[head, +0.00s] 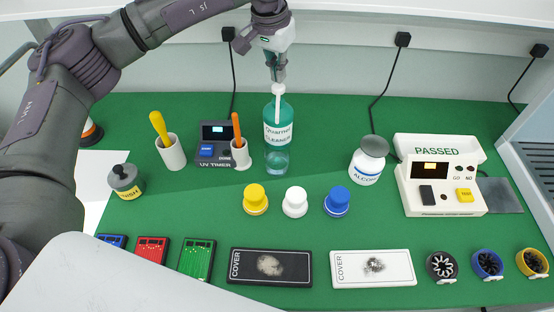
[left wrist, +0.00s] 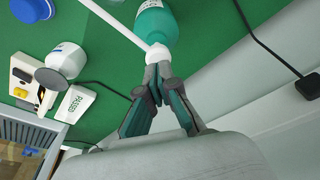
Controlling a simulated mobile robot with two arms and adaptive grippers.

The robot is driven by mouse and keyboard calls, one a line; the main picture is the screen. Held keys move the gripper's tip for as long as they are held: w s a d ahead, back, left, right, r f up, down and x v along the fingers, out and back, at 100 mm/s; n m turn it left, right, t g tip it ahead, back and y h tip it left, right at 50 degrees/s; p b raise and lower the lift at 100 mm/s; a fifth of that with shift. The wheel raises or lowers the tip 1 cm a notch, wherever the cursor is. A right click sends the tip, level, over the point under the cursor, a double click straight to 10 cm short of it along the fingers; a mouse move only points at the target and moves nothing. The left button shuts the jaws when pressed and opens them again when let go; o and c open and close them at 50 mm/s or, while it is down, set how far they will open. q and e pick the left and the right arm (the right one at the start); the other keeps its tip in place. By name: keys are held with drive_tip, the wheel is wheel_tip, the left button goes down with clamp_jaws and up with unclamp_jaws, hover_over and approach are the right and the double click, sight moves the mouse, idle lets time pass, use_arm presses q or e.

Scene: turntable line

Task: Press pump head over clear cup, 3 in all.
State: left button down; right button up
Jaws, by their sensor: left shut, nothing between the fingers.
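A teal cleaner bottle (head: 278,112) with a white pump head (head: 278,89) stands upright at the back middle of the green mat. The pump's spout points toward the front. A see-through shape that looks like the clear cup (head: 277,161) is at the bottle's foot, below the spout; its outline is hard to separate from the bottle. My left gripper (head: 278,77) is shut and empty, pointing down just above the pump head. In the left wrist view its fingertips (left wrist: 158,70) are at the white pump head (left wrist: 158,53), touching or nearly so. My right gripper is not in view.
A cup with an orange-handled tool (head: 241,155) and the UV timer (head: 217,150) stand close left of the bottle. An alcohol bottle (head: 368,165) and the tester (head: 440,175) are to the right. Yellow (head: 255,200), white (head: 295,203) and blue (head: 337,202) capped items stand in front.

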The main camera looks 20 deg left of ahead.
sight(278, 86)
use_arm(q)
drive_tip(key=shift+s+f+b, duration=0.1)
drive_tip(key=shift+f+b, duration=0.8)
drive_tip(key=shift+f, duration=0.6)
drive_tip(key=shift+r+p, duration=1.05)
drive_tip(key=shift+r, duration=0.6)
drive_tip(key=shift+r, duration=0.15)
wheel_tip(278, 86, up, 6)
drive_tip(key=p, duration=0.4)
